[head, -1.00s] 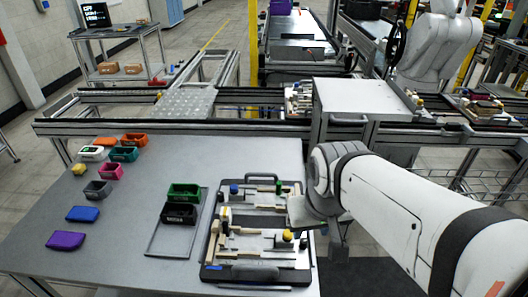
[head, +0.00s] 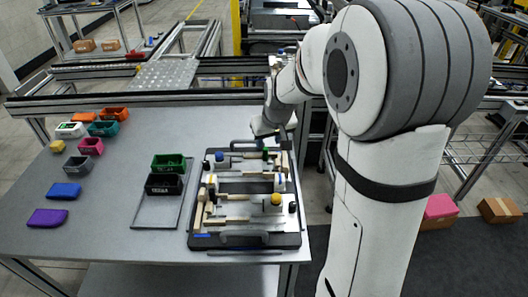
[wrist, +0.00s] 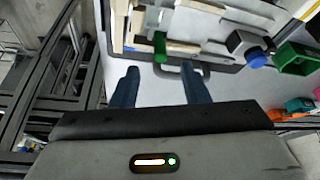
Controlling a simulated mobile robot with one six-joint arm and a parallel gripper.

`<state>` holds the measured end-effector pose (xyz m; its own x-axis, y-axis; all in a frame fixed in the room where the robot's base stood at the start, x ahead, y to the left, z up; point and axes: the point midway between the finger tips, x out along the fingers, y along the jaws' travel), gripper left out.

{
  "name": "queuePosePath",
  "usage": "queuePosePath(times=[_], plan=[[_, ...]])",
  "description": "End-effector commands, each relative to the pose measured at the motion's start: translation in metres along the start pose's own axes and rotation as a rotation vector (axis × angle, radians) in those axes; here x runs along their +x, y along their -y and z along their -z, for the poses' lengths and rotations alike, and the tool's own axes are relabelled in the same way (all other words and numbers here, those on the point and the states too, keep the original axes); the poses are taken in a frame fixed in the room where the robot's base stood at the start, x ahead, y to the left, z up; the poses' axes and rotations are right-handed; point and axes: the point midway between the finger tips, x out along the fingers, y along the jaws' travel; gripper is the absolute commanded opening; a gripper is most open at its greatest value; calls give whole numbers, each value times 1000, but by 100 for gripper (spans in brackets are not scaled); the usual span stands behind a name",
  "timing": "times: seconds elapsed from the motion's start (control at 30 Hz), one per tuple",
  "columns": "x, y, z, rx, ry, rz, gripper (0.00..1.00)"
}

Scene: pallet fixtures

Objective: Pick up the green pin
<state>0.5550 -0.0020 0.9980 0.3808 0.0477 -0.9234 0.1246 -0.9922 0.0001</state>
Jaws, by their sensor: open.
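The green pin (wrist: 160,46) stands out at the edge of the pallet fixture in the wrist view, beside pale wooden blocks. It also shows small at the far side of the fixture in the head view (head: 265,154). My gripper (wrist: 160,70) is open, with its two dark fingers apart and nothing between them. The pin appears just beyond the fingertips, lined up with the gap. In the head view my gripper (head: 264,130) is at the far edge of the fixture, partly hidden by my arm.
The pallet fixture (head: 245,241) carries wooden blocks, a blue knob (wrist: 256,58) and a yellow knob (head: 276,199). A green bin (head: 168,162) and a black bin (head: 163,184) stand to its left.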

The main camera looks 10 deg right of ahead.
Motion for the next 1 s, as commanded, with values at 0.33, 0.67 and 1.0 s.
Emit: queuePosePath(times=[0.33, 0.67, 1.0], plan=[[42, 0, 3, 0, 5, 0, 41], [66, 0, 3, 1, 0, -1, 41], [65, -1, 3, 2, 1, -1, 24]])
